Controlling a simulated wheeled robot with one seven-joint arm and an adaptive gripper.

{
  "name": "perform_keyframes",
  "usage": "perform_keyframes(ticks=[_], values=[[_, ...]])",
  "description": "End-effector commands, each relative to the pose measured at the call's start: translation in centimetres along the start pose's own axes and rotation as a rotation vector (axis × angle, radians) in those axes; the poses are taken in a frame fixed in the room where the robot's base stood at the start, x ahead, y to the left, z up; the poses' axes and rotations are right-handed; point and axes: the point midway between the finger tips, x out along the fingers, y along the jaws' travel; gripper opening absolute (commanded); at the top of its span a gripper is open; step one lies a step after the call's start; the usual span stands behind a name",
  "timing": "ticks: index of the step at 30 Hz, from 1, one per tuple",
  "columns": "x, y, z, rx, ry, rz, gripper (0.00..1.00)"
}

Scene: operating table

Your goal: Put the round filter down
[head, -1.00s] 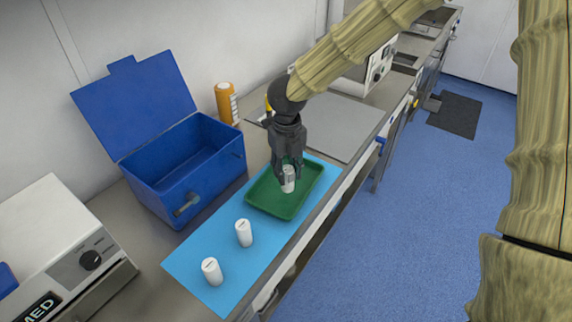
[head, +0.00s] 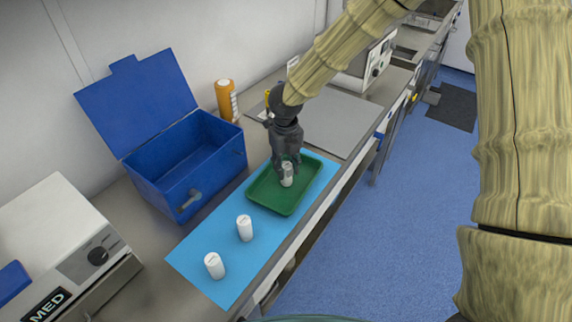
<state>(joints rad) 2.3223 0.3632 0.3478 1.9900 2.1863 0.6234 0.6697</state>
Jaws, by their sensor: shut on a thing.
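My gripper (head: 287,164) points down over the green tray (head: 262,198) and is shut on a small white cylinder, the round filter (head: 287,178). The filter is upright, with its upper part between the fingers. It is inside the tray's outline, low over the tray floor; I cannot tell whether it touches the floor. The tray lies on a light blue mat (head: 225,265). Two more white cylinders stand upright on the mat to the left of the tray, one nearer the tray (head: 245,228) and one farther left (head: 214,266).
An open blue box (head: 205,165) with its lid up stands behind the mat. An orange bottle (head: 226,100) stands behind the box. A white MED device (head: 60,250) is at the left. A grey flat panel (head: 335,120) lies beyond the tray. The counter's front edge runs close to the mat.

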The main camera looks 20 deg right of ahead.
Motion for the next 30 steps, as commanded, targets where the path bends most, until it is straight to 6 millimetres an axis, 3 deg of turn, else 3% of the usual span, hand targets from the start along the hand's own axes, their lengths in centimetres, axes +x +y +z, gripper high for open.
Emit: perform_keyframes(ticks=[4, 5, 8, 21, 30], values=[[0.3, 0.0, 0.0, 0.0, 0.001, 0.0, 0.07], [0.3, 0.0, 0.0, 0.0, 0.0, 0.0, 0.36], [0.3, 0.0, 0.0, 0.0, 0.0, 0.0, 0.52], [-0.4, 0.0, 0.0, 0.001, -0.001, 0.0, 0.52], [-5.0, 0.0, 0.1, 0.0, -0.004, 0.001, 0.52]])
